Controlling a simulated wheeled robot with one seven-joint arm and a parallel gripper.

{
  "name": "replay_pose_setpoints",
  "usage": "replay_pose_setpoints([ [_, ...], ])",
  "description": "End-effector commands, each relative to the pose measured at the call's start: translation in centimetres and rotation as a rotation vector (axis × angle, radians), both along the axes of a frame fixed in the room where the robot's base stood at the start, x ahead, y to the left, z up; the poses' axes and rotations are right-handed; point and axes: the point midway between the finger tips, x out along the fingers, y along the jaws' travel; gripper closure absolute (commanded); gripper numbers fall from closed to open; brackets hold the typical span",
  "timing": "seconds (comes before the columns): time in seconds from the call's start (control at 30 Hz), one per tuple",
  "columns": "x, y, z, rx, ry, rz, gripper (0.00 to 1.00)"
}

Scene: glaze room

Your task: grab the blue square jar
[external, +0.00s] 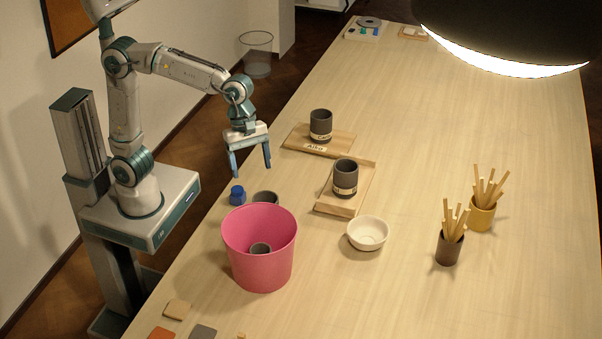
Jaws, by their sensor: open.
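The blue jar (237,195) is small and stands upright on the table near its left edge, just behind the pink bucket. It is too small in the picture to tell its exact shape. My gripper (252,174) is open and points down, with two blue fingers spread apart. It hangs above the table, above and slightly to the right of the blue jar in the picture. Nothing is between its fingers.
A dark cup (265,197) stands close to the jar's right. The pink bucket (258,270), with a grey cup (260,248) inside, stands in front. Wooden boards (355,203) with dark cups and a white bowl (368,233) are to the right. A lamp (510,30) hangs upper right.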

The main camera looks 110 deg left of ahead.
Motion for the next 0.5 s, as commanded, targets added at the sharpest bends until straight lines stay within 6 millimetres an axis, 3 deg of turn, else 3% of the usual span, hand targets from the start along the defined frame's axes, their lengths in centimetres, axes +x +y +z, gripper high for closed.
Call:
replay_pose_setpoints([
  [0.03, -1.5, 2.2, 0.1, 0.013, 0.011, 0.011, 0.25],
  [0.1, -3.7, 4.7, 0.0, 0.032, 0.032, 0.011, 0.25],
  [0.2, -6.7, 7.5, -0.1, 0.057, 0.062, 0.008, 0.25],
  [0.4, -11.3, 10.6, -0.3, 0.084, 0.111, 0.003, 0.25],
  [0.5, -11.1, 10.3, -3.1, 0.081, 0.116, -0.004, 0.25],
])
